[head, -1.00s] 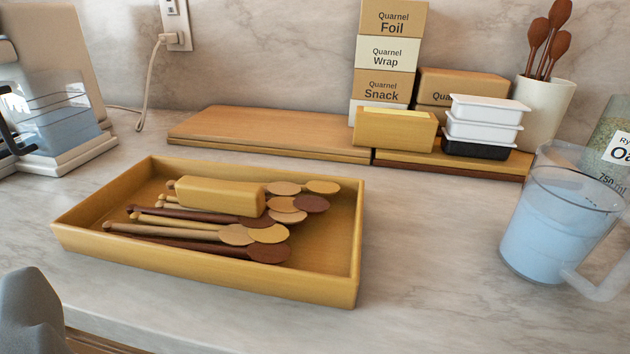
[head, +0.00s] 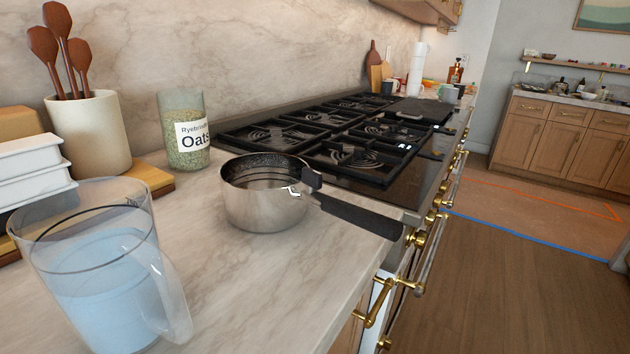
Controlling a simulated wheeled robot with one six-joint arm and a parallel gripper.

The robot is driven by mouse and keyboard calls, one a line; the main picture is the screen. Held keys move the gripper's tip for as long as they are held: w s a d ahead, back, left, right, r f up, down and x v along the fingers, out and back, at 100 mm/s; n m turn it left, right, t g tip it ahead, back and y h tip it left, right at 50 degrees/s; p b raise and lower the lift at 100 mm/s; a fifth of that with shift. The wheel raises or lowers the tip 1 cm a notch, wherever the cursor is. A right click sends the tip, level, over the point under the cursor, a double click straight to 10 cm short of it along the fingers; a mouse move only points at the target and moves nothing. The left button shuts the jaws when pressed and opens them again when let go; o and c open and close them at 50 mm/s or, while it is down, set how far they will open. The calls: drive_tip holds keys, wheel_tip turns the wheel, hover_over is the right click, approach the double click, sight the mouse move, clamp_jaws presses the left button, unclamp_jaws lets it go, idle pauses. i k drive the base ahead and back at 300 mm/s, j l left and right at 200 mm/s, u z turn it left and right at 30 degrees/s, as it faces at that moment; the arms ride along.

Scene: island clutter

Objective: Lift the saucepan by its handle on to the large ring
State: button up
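The steel saucepan (head: 262,207) stands upright on the marble counter, beside the near end of the black cooktop. Its black handle (head: 352,214) points right and towards me, reaching out over the counter's front edge. The cooktop (head: 345,145) has several rings under black grates, and its far part is partly covered by a dark flat plate. I cannot tell for sure which ring is the large one. My gripper is not in the present view.
A clear jug of pale blue liquid (head: 100,290) stands close at the left. An oats jar (head: 184,135) and a crock of wooden spoons (head: 88,135) stand behind. Brass knobs and oven handles (head: 378,300) jut from the front. Wooden floor (head: 510,290) lies open at the right.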

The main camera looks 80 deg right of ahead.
sight(262, 192)
drive_tip(key=z, duration=1.7)
drive_tip(key=k+z, duration=0.6)
drive_tip(key=z, duration=0.15)
